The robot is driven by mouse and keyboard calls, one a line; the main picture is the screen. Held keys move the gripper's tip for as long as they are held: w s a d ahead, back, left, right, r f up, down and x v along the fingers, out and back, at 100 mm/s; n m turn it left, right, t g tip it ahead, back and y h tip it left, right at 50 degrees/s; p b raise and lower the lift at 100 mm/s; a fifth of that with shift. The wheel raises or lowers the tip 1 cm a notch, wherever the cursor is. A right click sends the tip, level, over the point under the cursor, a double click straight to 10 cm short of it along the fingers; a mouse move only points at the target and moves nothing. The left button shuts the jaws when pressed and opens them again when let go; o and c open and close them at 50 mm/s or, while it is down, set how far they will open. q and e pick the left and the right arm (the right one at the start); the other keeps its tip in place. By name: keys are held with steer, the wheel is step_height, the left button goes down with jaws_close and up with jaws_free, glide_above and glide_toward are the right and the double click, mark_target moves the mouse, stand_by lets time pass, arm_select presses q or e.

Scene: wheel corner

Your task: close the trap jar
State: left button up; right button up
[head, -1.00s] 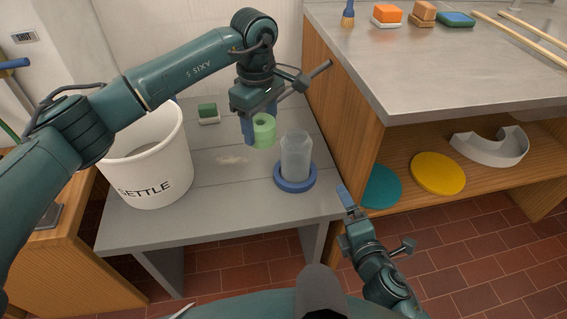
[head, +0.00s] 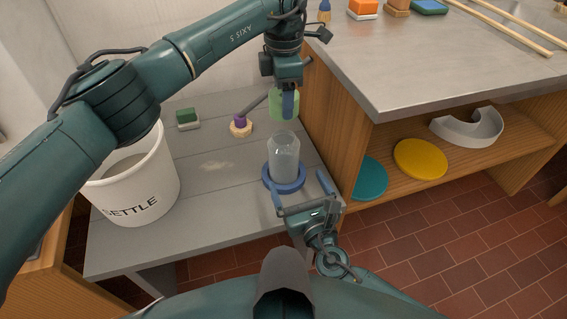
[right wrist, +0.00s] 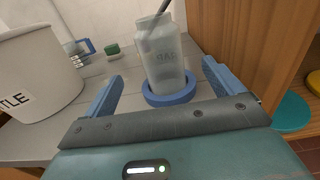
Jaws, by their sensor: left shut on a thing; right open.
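The trap jar (head: 284,160) is a clear, hazy jar with an open top, standing upright in a blue ring base (head: 284,186) on the grey bench. In the right wrist view the jar (right wrist: 162,60) shows faint lettering, and the blue ring (right wrist: 170,98) surrounds its foot. A light green lid (head: 278,100) is in my left gripper (head: 286,104), held above the jar and apart from its mouth. My right gripper (head: 301,192) is open and empty, just in front of the ring; its blue fingers point toward the jar in the right wrist view (right wrist: 163,85).
A white bucket (head: 150,185) stands at the left of the bench. A green block (head: 187,117) and a purple-topped piece (head: 240,123) sit behind. A wooden cabinet wall (head: 340,125) rises close to the jar's right. The shelf holds teal (head: 370,178) and yellow (head: 420,158) discs.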

mark_target(283, 151)
steer(key=x, duration=1.1)
steer(key=shift+w+a, duration=0.1)
steer(key=shift+w, duration=0.25)
steer(key=shift+c, duration=0.3)
steer(key=c, duration=1.4)
arm_select(q)
steer(key=shift+f, duration=2.5)
steer(key=shift+f, duration=0.1)
steer(key=shift+f, duration=0.8)
steer(key=shift+f, duration=0.55)
